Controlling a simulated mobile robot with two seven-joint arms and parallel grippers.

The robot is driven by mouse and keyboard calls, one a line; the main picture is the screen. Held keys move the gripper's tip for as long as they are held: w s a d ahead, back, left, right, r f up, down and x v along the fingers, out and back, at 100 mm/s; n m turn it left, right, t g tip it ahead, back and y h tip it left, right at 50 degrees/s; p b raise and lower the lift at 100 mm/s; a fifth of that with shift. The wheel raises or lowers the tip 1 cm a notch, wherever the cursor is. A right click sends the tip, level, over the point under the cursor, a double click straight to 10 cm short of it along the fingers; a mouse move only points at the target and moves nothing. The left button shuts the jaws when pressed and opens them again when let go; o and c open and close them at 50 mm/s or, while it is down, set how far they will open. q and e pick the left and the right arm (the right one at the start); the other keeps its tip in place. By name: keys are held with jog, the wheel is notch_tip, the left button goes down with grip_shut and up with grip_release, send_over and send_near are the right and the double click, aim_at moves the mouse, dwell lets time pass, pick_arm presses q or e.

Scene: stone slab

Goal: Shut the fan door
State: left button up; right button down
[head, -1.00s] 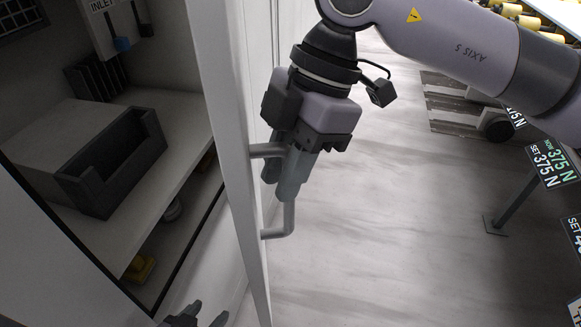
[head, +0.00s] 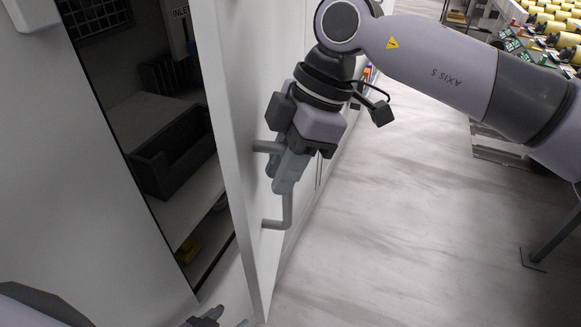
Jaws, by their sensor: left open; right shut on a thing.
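The fan door (head: 236,130) is a tall pale panel standing ajar, its edge toward me, with the dark cabinet opening to its left. A grey bar handle (head: 287,211) stands out from the door's right face. My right gripper (head: 283,186) is shut on the handle, its fingers over the upright bar and hiding its upper part. My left gripper (head: 222,318) shows only in part at the bottom edge, below the cabinet opening. It is open and touches nothing that I can see.
Inside the cabinet, a dark open-topped bin (head: 172,160) sits on a pale shelf (head: 207,190). The grey floor (head: 400,230) right of the door is clear. Racks with yellow rolls (head: 552,22) stand far right.

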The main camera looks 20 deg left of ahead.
jog(key=shift+r, duration=0.1)
dwell(0.3)
jog(key=c, duration=1.1)
grip_release()
jog(key=v, duration=0.7)
jog(key=shift+a, duration=0.1)
